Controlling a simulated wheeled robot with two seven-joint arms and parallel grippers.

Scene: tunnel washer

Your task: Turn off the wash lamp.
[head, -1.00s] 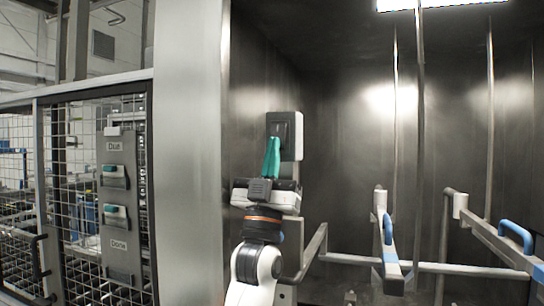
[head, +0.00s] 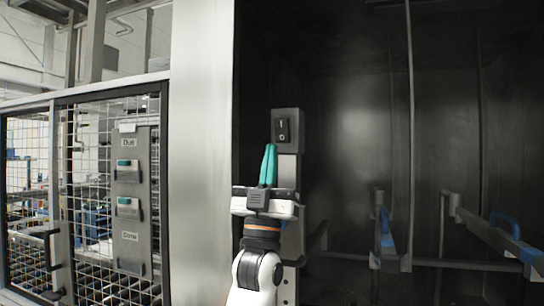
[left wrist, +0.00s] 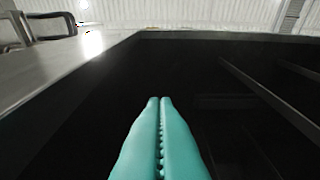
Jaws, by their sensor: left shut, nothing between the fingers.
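The lamp's rocker switch (head: 283,130) is a black rocker marked I and 0, on a grey box on the dark inner wall of the wash chamber. My left gripper (head: 269,148), with teal fingers, is shut and empty just below and left of the rocker. I cannot tell whether it touches the box. In the left wrist view its fingers (left wrist: 160,100) are closed together against the dark chamber, and the switch is out of that view. The ceiling lamp is not seen lit, and the chamber is dark. My right gripper is not in view.
A wide metal post (head: 202,150) stands left of the chamber opening. Beyond it is a mesh gate (head: 90,200) with a Due/Done card panel (head: 129,220). Rails with blue handles (head: 505,222) fill the chamber's lower right.

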